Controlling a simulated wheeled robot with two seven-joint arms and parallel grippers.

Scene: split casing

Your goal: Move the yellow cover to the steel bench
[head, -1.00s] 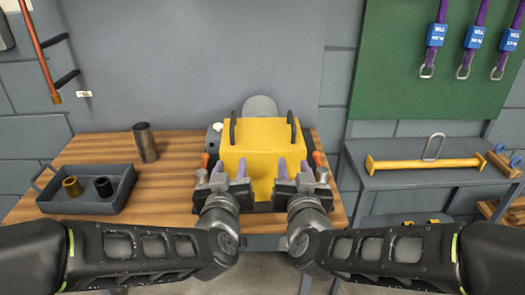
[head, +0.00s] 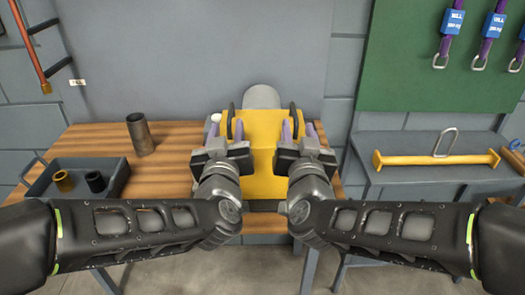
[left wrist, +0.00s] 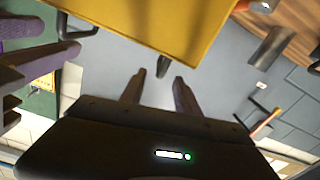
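The yellow cover (head: 263,135), with two dark upright handles (head: 294,113), is on the wooden bench (head: 172,172) in the head view. My left gripper (head: 234,130) is open at the cover's left handle, and my right gripper (head: 292,131) is open at its right handle. In the left wrist view, the cover (left wrist: 150,22) fills the top, and a dark handle (left wrist: 163,66) shows close to the gap between my left fingers (left wrist: 158,92). The casing below the cover is mostly hidden by my grippers. The grey steel bench (head: 395,147) stands at the right.
A yellow lifting beam (head: 437,159) with a metal shackle lies across the steel bench's front part. A grey tray (head: 75,195) with two cylindrical parts and a standing metal tube (head: 139,134) are left on the wooden bench. Purple slings hang on the green board (head: 410,65).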

